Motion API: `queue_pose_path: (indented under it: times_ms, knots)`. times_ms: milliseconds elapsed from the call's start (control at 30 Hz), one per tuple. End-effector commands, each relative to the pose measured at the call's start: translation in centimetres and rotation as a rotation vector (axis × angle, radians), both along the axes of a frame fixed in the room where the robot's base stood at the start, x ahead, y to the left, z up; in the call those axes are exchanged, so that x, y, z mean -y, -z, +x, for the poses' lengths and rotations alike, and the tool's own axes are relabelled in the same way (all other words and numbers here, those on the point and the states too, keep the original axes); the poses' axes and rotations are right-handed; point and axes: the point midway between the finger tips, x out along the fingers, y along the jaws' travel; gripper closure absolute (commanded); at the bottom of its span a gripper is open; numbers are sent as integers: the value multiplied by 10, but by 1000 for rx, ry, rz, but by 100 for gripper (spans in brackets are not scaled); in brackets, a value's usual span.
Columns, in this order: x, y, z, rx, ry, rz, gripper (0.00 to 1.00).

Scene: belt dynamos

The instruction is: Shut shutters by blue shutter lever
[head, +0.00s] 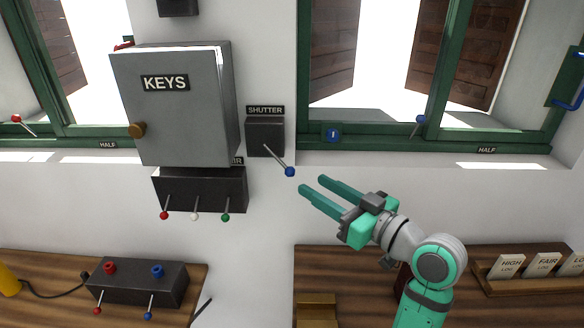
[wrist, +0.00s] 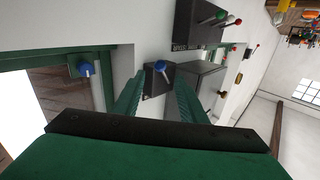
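The blue shutter lever (head: 290,171) is a thin rod with a blue ball, slanting down and right from a dark wall box (head: 264,136) labelled SHUTTER. My gripper (head: 311,184) is open and empty, its two green fingers pointing up-left, close to the ball in the head view. In the wrist view the blue ball (wrist: 161,66) shows between the fingertips (wrist: 157,80), ahead of the palm; contact cannot be told. Behind the right window, the brown shutters (head: 328,55) and (head: 462,52) stand swung apart, with bright light between them.
Left of the lever is a grey KEYS cabinet (head: 180,110), with a dark box (head: 205,189) of red, white and green levers below it. Another blue-knobbed lever (head: 420,119) sits at the right window. A wooden desk (head: 340,262) lies below. The wall around the lever's ball is bare.

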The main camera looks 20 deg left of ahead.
Motion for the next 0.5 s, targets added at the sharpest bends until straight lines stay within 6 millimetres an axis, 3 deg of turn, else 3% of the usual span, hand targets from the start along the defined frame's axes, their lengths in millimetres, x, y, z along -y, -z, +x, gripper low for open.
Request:
queue_pose_path:
  times_ms: [500]
  knots:
    - [-72,0,41,0,0,1,62]
